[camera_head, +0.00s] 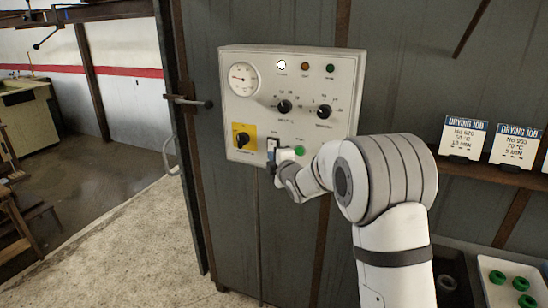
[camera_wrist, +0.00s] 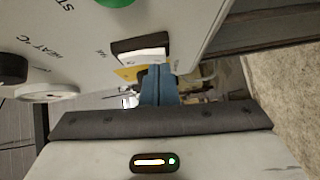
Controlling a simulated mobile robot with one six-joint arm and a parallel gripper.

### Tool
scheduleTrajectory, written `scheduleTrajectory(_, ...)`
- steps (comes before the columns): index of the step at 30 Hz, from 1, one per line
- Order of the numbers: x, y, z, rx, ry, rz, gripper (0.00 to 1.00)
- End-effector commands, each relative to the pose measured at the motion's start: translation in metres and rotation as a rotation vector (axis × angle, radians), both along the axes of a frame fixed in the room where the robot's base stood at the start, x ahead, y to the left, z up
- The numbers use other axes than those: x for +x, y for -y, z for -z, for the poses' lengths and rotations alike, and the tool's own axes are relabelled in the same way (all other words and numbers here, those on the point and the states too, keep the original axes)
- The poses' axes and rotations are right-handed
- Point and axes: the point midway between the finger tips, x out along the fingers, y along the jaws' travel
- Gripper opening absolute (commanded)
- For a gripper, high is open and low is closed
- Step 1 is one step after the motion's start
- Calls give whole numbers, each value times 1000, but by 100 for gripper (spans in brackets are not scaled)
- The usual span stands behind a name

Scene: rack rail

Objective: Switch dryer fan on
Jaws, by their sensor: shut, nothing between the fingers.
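The control panel (camera_head: 232,118) is a pale box on the grey wall. Its rocker switch (camera_head: 272,146) sits low on the panel, between a yellow-plated rotary switch (camera_head: 241,136) and a green button (camera_head: 299,150). In the wrist view the rocker (camera_wrist: 140,48) has a dark half and a white half. My gripper (camera_wrist: 156,68) is shut and empty, its blue fingertips at the white half's edge; I cannot tell whether they touch. In the head view my gripper (camera_head: 268,170) is just below the rocker, partly hidden by my wrist.
The panel has a round gauge (camera_head: 243,78), a bright white lamp (camera_head: 281,64), dim amber and green lamps, and two black knobs (camera_head: 284,106). A door handle (camera_head: 190,101) projects at left. Drying cards (camera_head: 463,138) stand on the right shelf, above a tray with green rings (camera_head: 521,283).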

Motion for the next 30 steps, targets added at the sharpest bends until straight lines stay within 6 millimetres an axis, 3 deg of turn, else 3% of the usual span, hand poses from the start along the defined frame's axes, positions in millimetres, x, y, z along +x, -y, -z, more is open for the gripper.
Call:
scheduleTrajectory(12,5,2,9,-18,56,0,0)
scheduleTrajectory(14,5,2,1,-18,51,0,0)
scheduleTrajectory(20,5,2,2,-18,50,1,0)
scheduleTrajectory(30,-14,-6,12,-18,52,2,0)
